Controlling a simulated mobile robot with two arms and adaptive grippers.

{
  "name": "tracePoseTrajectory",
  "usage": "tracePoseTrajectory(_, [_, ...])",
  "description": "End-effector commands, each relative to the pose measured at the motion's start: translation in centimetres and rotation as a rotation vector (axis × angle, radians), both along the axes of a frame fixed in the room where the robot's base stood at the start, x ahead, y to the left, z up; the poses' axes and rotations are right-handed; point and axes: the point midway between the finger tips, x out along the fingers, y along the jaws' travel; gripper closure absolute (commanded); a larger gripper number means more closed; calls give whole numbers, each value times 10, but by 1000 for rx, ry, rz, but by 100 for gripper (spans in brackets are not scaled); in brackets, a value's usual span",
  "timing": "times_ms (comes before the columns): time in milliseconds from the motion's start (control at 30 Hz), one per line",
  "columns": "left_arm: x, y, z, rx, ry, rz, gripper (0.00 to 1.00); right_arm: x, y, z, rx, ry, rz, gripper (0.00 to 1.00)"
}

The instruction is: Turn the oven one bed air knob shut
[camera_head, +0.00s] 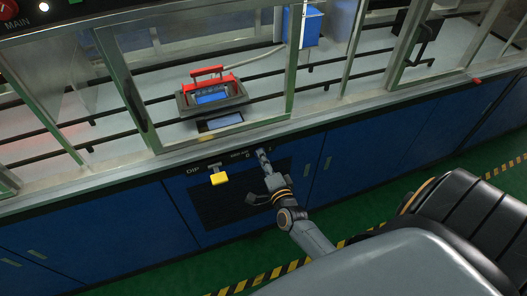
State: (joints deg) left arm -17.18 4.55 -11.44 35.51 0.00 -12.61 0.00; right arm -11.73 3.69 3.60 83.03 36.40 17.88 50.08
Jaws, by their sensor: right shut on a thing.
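My right gripper (263,156) reaches up to the front edge of the machine and is shut at the small label beside the "DIP" lettering. It is shut on the bed air knob, which is mostly hidden behind the fingers, so its turn angle cannot be told. The small lettering next to the gripper is too blurred to read surely. My left gripper is not in view.
A yellow handle (219,179) hangs below the "DIP" lettering, left of my right gripper. A dark vent grille (215,203) lies below on the blue cabinet (120,243). A red-handled fixture (209,88) sits behind the glass frame. The green floor has striped yellow-black lines.

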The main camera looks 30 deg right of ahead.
Motion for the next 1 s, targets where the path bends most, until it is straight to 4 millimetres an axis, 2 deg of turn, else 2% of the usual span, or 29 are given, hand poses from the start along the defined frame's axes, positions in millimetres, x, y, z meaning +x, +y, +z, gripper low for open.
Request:
tracePoseTrajectory(300, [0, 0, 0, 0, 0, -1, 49, 0, 0, -1, -1, 3, 1, 100])
tracePoseTrajectory(333, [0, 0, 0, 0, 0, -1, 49, 0, 0, -1, -1, 3, 1, 66])
tracePoseTrajectory(400, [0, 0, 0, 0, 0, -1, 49, 0, 0, -1, -1, 3, 1, 52])
tracePoseTrajectory(433, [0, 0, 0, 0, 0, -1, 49, 0, 0, -1, -2, 2, 1, 49])
tracePoseTrajectory(767, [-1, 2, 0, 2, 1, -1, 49, -3, 1, 0, 0, 1, 0, 49])
tracePoseTrajectory(867, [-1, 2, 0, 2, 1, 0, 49, -12, 3, -1, 1, 2, 1, 49])
tracePoseTrajectory(1000, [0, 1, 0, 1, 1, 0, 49, -38, 9, 0, 1, 4, 0, 49])
